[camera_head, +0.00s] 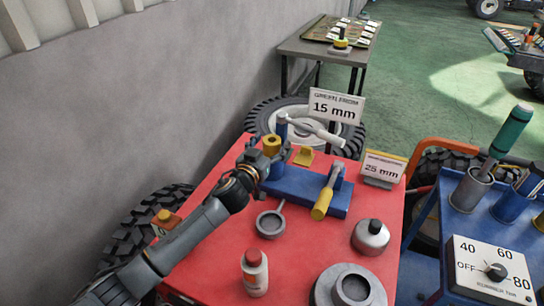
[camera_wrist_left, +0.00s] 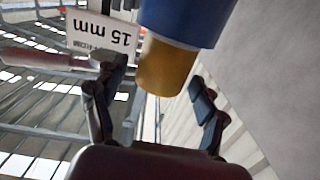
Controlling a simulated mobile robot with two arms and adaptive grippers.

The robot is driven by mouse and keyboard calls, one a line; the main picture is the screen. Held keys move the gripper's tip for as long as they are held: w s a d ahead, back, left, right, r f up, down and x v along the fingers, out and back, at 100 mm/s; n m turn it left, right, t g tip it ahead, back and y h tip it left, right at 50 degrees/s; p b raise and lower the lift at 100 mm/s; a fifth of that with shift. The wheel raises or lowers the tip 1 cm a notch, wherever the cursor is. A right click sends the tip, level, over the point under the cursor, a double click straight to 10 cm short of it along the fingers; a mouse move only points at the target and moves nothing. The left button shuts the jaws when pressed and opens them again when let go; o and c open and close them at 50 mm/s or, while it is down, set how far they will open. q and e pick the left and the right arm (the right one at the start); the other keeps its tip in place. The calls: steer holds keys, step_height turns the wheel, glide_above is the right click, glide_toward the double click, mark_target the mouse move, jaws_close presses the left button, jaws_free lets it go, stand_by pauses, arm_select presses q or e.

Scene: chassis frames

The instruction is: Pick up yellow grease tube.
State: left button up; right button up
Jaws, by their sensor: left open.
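The yellow grease tube (camera_head: 271,143) sticks up out of a blue round holder (camera_head: 280,172) on the red table top. In the left wrist view, which is upside down, the yellow tube (camera_wrist_left: 166,68) comes out of the blue holder (camera_wrist_left: 185,20). Its lower part is hidden in the holder. My left gripper (camera_head: 264,160) is at the near left side of the tube. In the wrist view its fingers (camera_wrist_left: 158,80) are spread, one on each side of the tube's exposed end, with no clear contact. My right gripper is not in view.
A blue rack (camera_head: 290,188) holds a hammer (camera_head: 315,130) and a yellow-handled tool (camera_head: 322,203). Signs (camera_head: 337,105) (camera_head: 383,169) stand behind. A grey wall (camera_head: 150,100) is left.

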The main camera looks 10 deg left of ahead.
arm_select(q)
steer(key=shift+w+d, duration=0.1)
steer(key=shift+w, duration=0.5)
jaws_close()
steer(key=shift+r, duration=0.1)
